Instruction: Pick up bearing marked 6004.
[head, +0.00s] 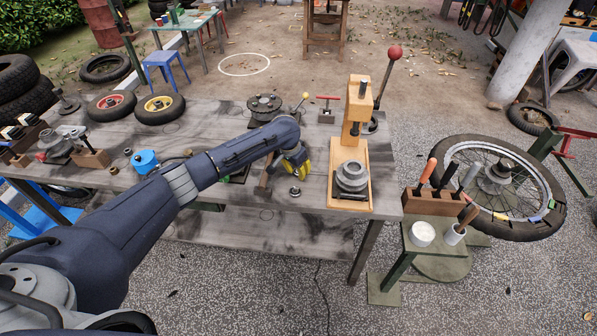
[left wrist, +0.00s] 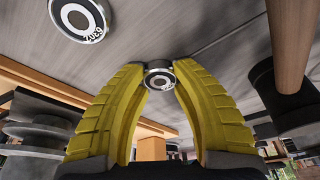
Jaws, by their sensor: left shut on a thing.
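My left gripper (head: 299,167) reaches over the grey wooden bench (head: 225,200), fingers pointing down. In the left wrist view its two yellow fingers (left wrist: 160,78) are shut on a small ring-shaped bearing (left wrist: 159,75) with a dark bore. Its marking is too small to read. I cannot tell whether it still touches the bench. A second bearing (left wrist: 78,18) lies on the bench beside the gripper; its upside-down marking looks like 6302. A bearing (head: 295,191) also shows on the bench in the head view, just in front of the gripper. My right gripper is out of view.
A wooden press (head: 356,105) with stacked metal pulleys (head: 351,177) stands just right of the gripper. A dark flanged part (head: 265,104) sits behind. A tool block (head: 431,203) and spoked wheel (head: 540,223) are farther right. The bench's front edge is close to the gripper.

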